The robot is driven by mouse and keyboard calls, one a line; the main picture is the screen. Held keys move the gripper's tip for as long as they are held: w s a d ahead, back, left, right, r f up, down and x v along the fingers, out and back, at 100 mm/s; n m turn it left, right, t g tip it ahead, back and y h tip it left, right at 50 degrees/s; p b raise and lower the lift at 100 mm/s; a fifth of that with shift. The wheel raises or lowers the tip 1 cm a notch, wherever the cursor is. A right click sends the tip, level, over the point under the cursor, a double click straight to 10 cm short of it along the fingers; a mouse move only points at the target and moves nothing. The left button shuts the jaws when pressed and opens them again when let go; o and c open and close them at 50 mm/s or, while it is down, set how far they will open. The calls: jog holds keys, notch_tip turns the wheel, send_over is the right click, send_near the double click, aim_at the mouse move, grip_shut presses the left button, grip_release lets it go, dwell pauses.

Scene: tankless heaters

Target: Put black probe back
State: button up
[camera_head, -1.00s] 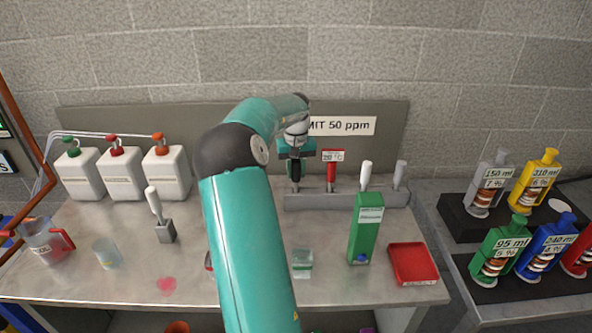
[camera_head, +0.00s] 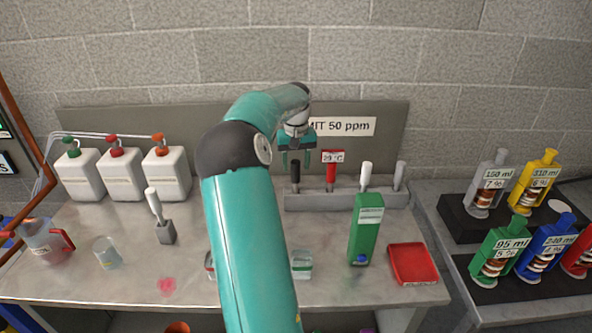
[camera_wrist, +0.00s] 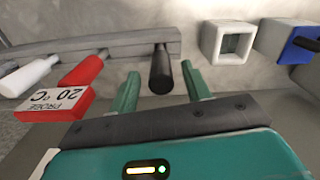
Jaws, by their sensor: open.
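The black probe (camera_head: 295,172) stands upright in the grey rack (camera_head: 330,200) at the back of the bench, at the rack's left end. In the wrist view the black probe (camera_wrist: 161,72) shows between and beyond my fingers, its lower end at the rack (camera_wrist: 110,44). My gripper (camera_head: 296,159) is open and empty just above the probe's top. In the wrist view a gap shows on each side of the probe between the fingers of my gripper (camera_wrist: 160,72). The red probe (camera_head: 331,175), with a temperature label, stands to its right.
Two pale-handled probes (camera_head: 366,176) (camera_head: 399,175) fill the rack's right part. A green carton (camera_head: 365,232) and a red tray (camera_head: 413,265) stand in front. White canisters (camera_head: 122,174) are at the left. The wall sign (camera_head: 342,126) is behind my gripper.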

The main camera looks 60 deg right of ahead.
notch_tip(320, 180, up, 9)
jog(key=shift+f, duration=0.1)
jog(key=shift+w+a+r, duration=0.15)
jog(key=shift+a+r, duration=0.05)
jog(key=shift+r, duration=0.05)
jog(key=w+a+r+n+t, duration=0.15)
jog(key=w+a, duration=0.25)
jog(key=a, duration=0.4)
jog(key=w+a+r+n+t, duration=0.1)
jog(key=w+a+r, duration=0.2)
jog(key=a, duration=0.5)
jog(key=w+a+n+t, duration=0.15)
jog(key=a+n, duration=0.25)
jog(key=a, duration=1.8)
jog(key=s+a+f+n, duration=0.2)
jog(key=s+a, duration=0.2)
jog(key=a, duration=0.5)
jog(key=s+a+f+n+t, duration=0.1)
jog(key=s+a, duration=0.4)
jog(key=a, duration=0.5)
notch_tip(320, 180, down, 2)
jog(key=shift+f+n+t, duration=0.25)
jog(key=shift+n+t, duration=0.05)
jog(key=shift+n, duration=0.35)
jog(key=shift+s, duration=0.15)
